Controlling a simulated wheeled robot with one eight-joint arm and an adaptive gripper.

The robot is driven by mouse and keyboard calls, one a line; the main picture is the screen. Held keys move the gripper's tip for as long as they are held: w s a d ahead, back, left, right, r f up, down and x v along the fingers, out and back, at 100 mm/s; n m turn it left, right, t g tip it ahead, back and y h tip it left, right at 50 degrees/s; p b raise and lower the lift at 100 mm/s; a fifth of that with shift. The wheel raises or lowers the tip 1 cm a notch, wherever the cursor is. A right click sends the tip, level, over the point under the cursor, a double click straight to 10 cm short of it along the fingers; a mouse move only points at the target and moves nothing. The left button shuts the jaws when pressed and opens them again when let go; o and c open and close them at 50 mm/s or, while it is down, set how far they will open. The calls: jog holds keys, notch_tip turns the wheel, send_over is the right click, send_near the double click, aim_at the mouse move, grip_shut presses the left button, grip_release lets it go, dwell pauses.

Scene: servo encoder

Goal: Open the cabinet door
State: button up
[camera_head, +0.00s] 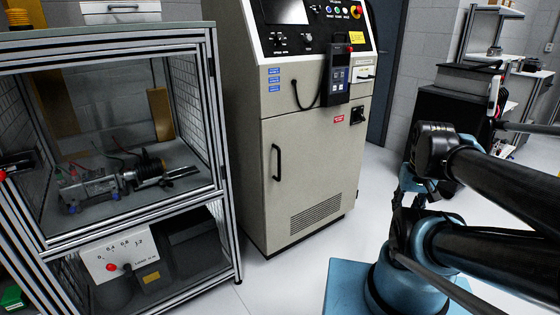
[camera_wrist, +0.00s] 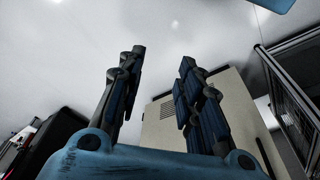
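The beige cabinet (camera_head: 245,130) stands in the middle of the head view. Its front door (camera_head: 318,160) looks closed, flush with the frame. A black vertical handle (camera_head: 277,162) is on the door's left side, and a vent is low on its right. In the wrist view the cabinet (camera_wrist: 230,110) lies beyond my gripper (camera_wrist: 161,58), and a dark bar that may be its handle shows at lower right. My gripper is open, with its two fingers apart and nothing between them. It does not touch the cabinet. I cannot clearly make out my gripper in the head view.
A metal-framed rack (camera_head: 222,165) with mechanical parts stands close left of the cabinet. A control panel (camera_head: 320,40) and a hanging pendant (camera_head: 337,75) are above the door. The pale floor (camera_head: 300,268) in front is clear. A dark unit (camera_head: 440,105) stands at the right.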

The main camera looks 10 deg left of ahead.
jog(key=w+a+r+n+y, duration=0.1)
jog(key=w+a+r+n, duration=0.3)
jog(key=w+a+r, duration=0.4)
jog(key=w+a+r+n+y, duration=0.1)
jog(key=w+a+r+n, duration=0.15)
jog(key=w+a, duration=0.65)
jog(key=w+a+r+n+y, duration=0.1)
jog(key=w+a+r+n, duration=0.15)
jog(key=w+a, duration=0.6)
jog(key=w+a+f+n, duration=0.2)
jog(key=a+n, duration=0.1)
jog(key=a, duration=1.2)
jog(key=shift+y, duration=0.4)
jog(key=x, duration=1.7)
jog(key=shift+s+d+f, duration=0.1)
jog(key=shift+d, duration=0.1)
jog(key=shift+c, duration=0.6)
grip_shut()
jog(key=shift+d, duration=0.1)
